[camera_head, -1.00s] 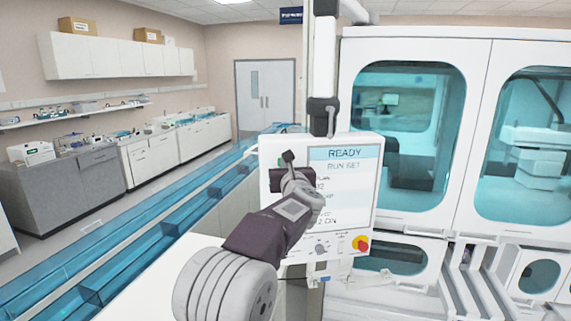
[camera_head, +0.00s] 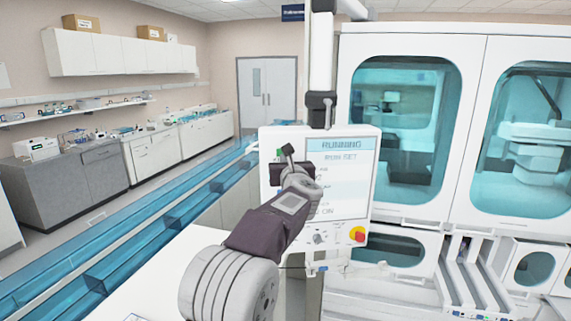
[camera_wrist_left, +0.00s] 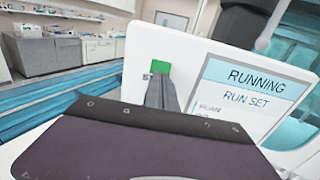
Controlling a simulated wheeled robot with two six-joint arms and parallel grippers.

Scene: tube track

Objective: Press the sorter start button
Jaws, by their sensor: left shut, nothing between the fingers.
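The sorter's control panel (camera_head: 350,205) is a white upright panel with a screen (camera_head: 338,178) that reads "RUNNING" and "RUN SET". In the left wrist view the green start button (camera_wrist_left: 160,68) sits on the panel left of the screen, its lower part hidden by my fingers. My left gripper (camera_head: 287,150) is shut and empty. Its fingertips (camera_wrist_left: 162,80) are over the lower part of the green button; I cannot tell whether they touch it. My right gripper is in neither view.
A red and yellow knob (camera_head: 358,234) is at the panel's lower right. A large white cabinet with teal windows (camera_head: 405,120) stands to the right. Blue tube track (camera_head: 150,240) runs along the left. Counters (camera_head: 70,178) line the far left wall.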

